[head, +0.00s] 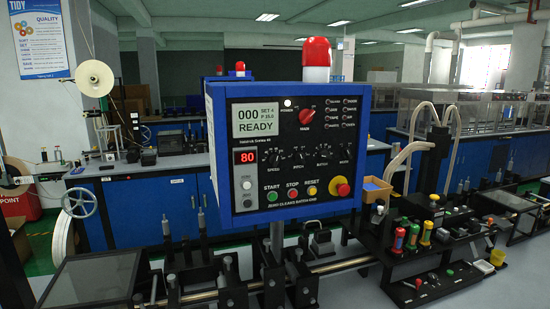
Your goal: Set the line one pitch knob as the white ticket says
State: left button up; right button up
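A blue control box (218,130) with a dark front panel stands on a post in the middle of the head view. The pitch knob (298,155) is a small black knob in the row of knobs on that panel, second from the left. Its pointer and scale marks are too small to read. I cannot make out a white ticket. Neither of my grippers is in view.
The panel also holds a red switch (306,117), a red 80 display (245,157), green, red and yellow buttons, and a red emergency stop (341,187). A red beacon (316,58) tops the box. Machine rails run below. Colored-handled tools (412,236) stand on a black bench at right.

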aim_at(300, 157)
jog(key=u, duration=0.7)
jog(key=j+u, duration=0.3)
jog(key=u, duration=0.15)
jog(key=j+u, duration=0.35)
jog(key=u, duration=0.15)
jog(key=j+u, duration=0.45)
jog(key=i+l, duration=0.05)
jog(key=l, duration=0.05)
